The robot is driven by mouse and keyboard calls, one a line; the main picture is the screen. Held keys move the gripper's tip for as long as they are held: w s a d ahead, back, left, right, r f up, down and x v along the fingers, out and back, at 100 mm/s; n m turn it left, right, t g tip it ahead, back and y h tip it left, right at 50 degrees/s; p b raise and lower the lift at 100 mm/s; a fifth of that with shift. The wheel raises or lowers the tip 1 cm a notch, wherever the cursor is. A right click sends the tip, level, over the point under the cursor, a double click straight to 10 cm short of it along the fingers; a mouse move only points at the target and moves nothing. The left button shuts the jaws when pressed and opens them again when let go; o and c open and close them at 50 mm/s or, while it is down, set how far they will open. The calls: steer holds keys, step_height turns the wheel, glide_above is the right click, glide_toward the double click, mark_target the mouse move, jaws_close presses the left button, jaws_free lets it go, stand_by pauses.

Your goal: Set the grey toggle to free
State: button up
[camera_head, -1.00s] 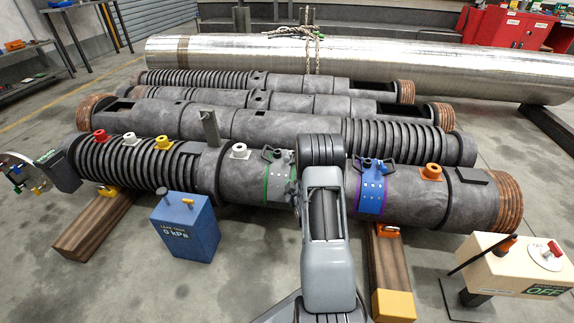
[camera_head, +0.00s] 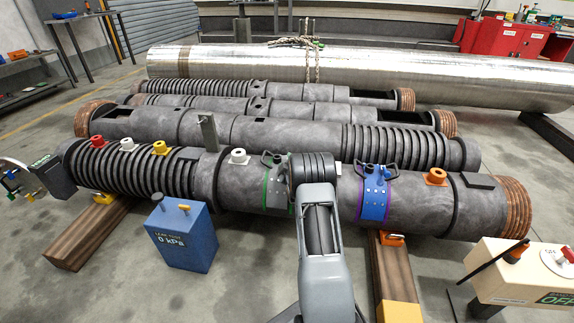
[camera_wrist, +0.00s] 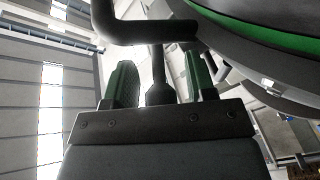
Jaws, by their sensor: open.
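A grey clamp band with green edges (camera_head: 278,190) sits around the front barrel, left of my arm, with a dark looped toggle handle (camera_head: 273,160) on top. My forearm covers its right side in the head view. In the wrist view my gripper (camera_wrist: 160,80) is open, its two green-sided fingers apart. A dark rod (camera_wrist: 157,68) shows between the fingers; I cannot tell whether they touch it. A thick bent dark bar (camera_wrist: 150,30) crosses just beyond the fingertips. The band's green edge (camera_wrist: 268,35) is at upper right. My gripper is hidden in the head view.
A blue clamp (camera_head: 374,190) with its own handle is right of my arm. White (camera_head: 238,156) and orange (camera_head: 436,177) fittings stand on the barrel. A blue leak-test box (camera_head: 182,237) and a cream switch box (camera_head: 520,272) stand in front. More barrels lie behind.

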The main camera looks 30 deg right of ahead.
jaws_close()
stand_by(0.5)
